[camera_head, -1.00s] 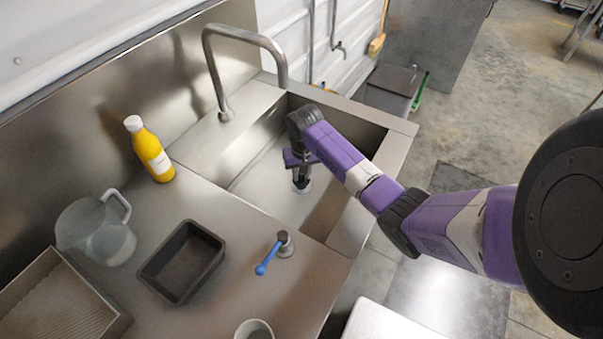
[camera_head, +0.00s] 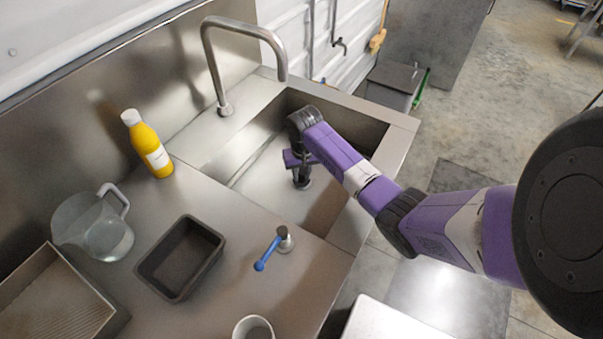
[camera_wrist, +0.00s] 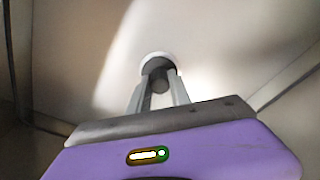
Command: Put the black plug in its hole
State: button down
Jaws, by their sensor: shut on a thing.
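My gripper (camera_head: 301,175) points down inside the sink, low over its floor. It also shows in the wrist view (camera_wrist: 160,84), with both fingers closed on the knob of the black plug (camera_wrist: 160,69). The plug's dark disc is at the fingertips, and a pale rim shows along its far edge at the drain hole (camera_wrist: 158,55). The plug (camera_head: 303,185) is a small dark shape under the gripper in the head view. The fingers hide part of the plug and hole, so I cannot tell whether it is seated or just above.
The steel sink (camera_head: 245,165) has walls around my gripper. A tap (camera_head: 212,70) arches behind it. On the counter left are a yellow bottle (camera_head: 148,145), a clear jug (camera_head: 95,230), a dark tray (camera_head: 180,258), a blue-handled lever (camera_head: 270,251) and a white cup (camera_head: 253,328).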

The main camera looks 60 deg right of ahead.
jog(key=c, duration=1.1)
grip_release()
jog(key=shift+s+a+r, duration=0.1)
jog(key=shift+r, duration=1.2)
jog(key=shift+s+a+r, duration=0.15)
jog(key=shift+r, duration=1.15)
jog(key=shift+s+a+r, duration=0.1)
jog(key=shift+r, duration=1.2)
